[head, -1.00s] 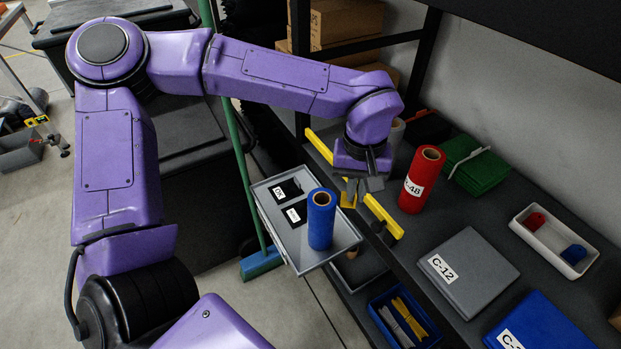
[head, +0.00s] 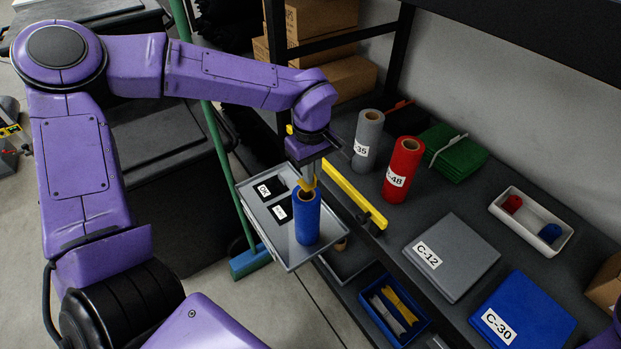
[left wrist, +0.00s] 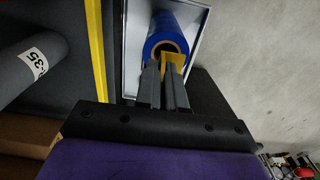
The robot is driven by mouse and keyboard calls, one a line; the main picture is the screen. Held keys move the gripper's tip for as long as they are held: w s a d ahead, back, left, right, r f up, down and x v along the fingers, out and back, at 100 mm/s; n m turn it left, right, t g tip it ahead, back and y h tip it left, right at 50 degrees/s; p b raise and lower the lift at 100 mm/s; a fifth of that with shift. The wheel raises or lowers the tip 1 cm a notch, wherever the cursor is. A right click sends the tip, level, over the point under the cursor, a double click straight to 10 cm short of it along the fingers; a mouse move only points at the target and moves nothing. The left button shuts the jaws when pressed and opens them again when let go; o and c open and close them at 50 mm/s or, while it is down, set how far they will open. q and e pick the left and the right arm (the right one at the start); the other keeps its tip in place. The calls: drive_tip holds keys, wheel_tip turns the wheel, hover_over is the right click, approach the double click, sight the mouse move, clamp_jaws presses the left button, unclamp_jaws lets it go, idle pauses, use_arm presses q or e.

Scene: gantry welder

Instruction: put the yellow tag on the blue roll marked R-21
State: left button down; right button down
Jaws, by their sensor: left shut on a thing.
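The blue roll (head: 307,218) stands upright on a grey tray at the edge of the shelf; its marking does not show in these views. My left gripper (head: 306,180) is directly above the roll, pointing down, and shut on the yellow tag (head: 308,186). In the left wrist view, the yellow tag (left wrist: 174,62) is between the fingertips, in front of the open top end of the blue roll (left wrist: 165,28). I cannot tell whether the tag touches the roll. My right gripper is not in view.
The grey tray (head: 262,219) holds two black labelled cards. A yellow rail (head: 352,194) runs beside it. A grey roll (head: 367,140) and a red roll (head: 402,170) stand behind. A grey box C-12 (head: 452,258), a blue box C-30 (head: 523,312) and a white bin (head: 533,236) lie right.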

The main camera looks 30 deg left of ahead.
use_arm(q)
drive_tip(key=f, duration=0.4)
drive_tip(key=shift+w+a, duration=0.2)
drive_tip(key=shift+a, duration=0.05)
drive_tip(key=c, duration=1.2)
unclamp_jaws()
drive_tip(key=shift+f, duration=0.15)
drive_tip(key=shift+c, duration=0.2)
wheel_tip(320, 180, up, 12)
drive_tip(key=shift+r, duration=0.25)
